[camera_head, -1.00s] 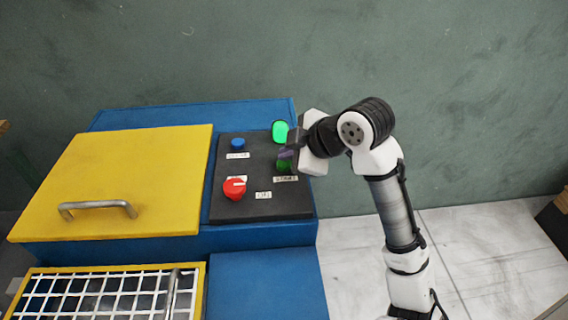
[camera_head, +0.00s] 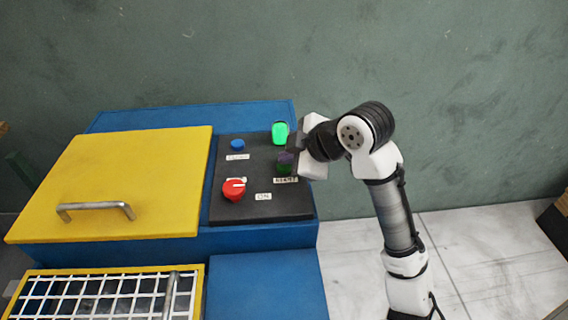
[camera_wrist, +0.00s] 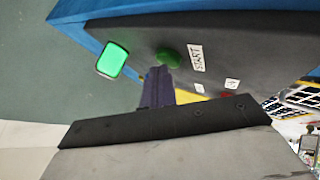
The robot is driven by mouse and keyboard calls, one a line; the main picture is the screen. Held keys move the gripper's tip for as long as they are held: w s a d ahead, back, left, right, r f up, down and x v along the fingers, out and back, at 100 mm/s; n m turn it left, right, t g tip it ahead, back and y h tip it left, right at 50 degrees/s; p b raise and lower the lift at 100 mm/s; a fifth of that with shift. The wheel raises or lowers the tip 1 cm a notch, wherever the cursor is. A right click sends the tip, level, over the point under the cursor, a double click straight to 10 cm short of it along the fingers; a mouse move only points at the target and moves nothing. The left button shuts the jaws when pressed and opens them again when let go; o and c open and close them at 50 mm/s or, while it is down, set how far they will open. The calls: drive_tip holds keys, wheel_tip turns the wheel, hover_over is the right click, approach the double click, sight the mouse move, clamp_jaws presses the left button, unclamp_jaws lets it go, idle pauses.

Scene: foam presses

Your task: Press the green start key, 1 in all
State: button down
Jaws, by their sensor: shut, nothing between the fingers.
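The green start key (camera_head: 284,170) is a round, dark green button on the black control panel (camera_head: 262,207), above a white label. My gripper (camera_head: 287,157) is shut and empty, its purple fingertips over the upper part of the key and hiding some of it in the head view. In the wrist view, the green start key (camera_wrist: 168,56) sits beside the label reading START (camera_wrist: 196,57). My gripper (camera_wrist: 158,72) ends at the key's lower edge there. I cannot tell whether the tips touch the key.
A lit bright green lamp (camera_head: 280,132) stands behind the key. A blue button (camera_head: 238,145) and a red knob (camera_head: 234,190) are left on the panel. A yellow lid (camera_head: 120,180) with a handle and a white grid (camera_head: 95,285) lie further left. The wall (camera_head: 440,90) is behind.

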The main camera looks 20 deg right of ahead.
drive_tip(key=shift+f, duration=0.15)
idle(0.3)
drive_tip(key=shift+r+p, duration=0.55)
drive_tip(key=shift+r, duration=0.4)
